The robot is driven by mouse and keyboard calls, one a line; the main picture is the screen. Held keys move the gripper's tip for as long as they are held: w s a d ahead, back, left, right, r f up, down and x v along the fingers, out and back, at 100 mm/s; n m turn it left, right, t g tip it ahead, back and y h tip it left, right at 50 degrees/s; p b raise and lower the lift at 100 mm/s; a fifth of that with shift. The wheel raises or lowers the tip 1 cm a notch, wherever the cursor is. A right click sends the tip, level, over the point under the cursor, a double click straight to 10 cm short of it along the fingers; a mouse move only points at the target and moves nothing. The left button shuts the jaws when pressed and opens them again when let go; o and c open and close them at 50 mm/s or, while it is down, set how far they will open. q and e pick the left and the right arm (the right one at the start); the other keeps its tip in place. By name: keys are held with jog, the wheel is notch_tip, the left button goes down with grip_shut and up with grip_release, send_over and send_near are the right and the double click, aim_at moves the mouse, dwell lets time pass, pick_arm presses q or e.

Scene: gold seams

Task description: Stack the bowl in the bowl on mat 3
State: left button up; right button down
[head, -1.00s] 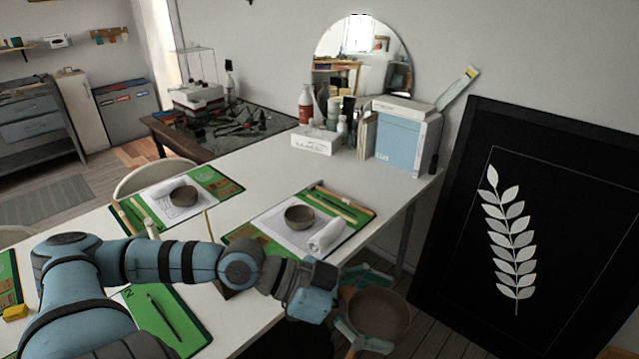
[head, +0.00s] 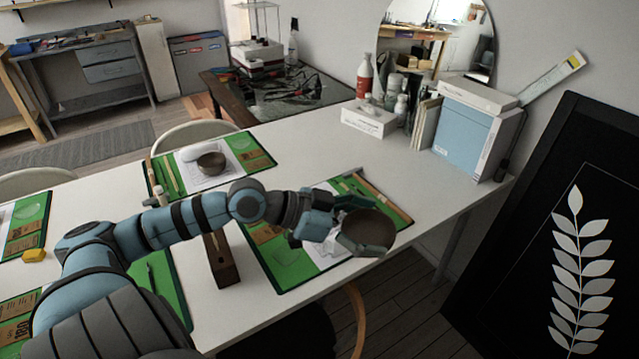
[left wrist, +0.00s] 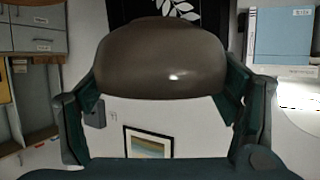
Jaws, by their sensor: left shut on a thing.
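My left gripper (head: 350,228) is shut on a brown bowl (head: 370,228) and holds it over the right part of the near right green mat (head: 276,266). In the left wrist view the held bowl (left wrist: 165,62) fills the upper middle between the two dark fingers. The bowl that stood on this mat earlier is hidden behind my gripper and the held bowl. Another brown bowl (head: 211,162) stands on a white sheet on the far left green mat (head: 160,178). The mat numbers cannot be read now. My right gripper is out of view.
A brown wooden block (head: 221,262) stands on the white table (head: 300,150) beside the near right mat. A white box (head: 369,119), bottles and a blue box file (head: 465,140) stand at the back. A black framed leaf panel (head: 520,260) leans at the right.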

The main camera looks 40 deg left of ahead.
pick_arm(q)
jog(key=w+a+f+n+t+y+b, duration=0.1)
jog(key=w+a+f+n+y+b, duration=0.1)
jog(key=a, duration=0.5)
jog(key=w+a+f+n+t+y+b, duration=0.1)
jog(key=w+a+f+n+y+b, duration=0.2)
jog(key=w+a+f, duration=0.4)
jog(key=w+a+f+n+t+y+b, duration=0.1)
jog(key=w+a+f+n+y+b, duration=0.2)
jog(key=a, duration=0.6)
jog(key=shift+w+a+f+t+y+b, duration=0.15)
jog(key=shift+w+f+y+b, duration=0.15)
jog(key=shift+w+f, duration=0.25)
jog(key=shift+w+a+f+t+y+b, duration=0.1)
jog(key=shift+w+f+t+y+b, duration=0.1)
jog(key=shift+w+f+b, duration=0.3)
jog(key=shift+f, duration=0.25)
jog(key=shift+d+f+b, duration=0.1)
jog(key=shift+f+b, duration=0.3)
jog(key=o, duration=1.1)
jog(key=shift+o, duration=0.6)
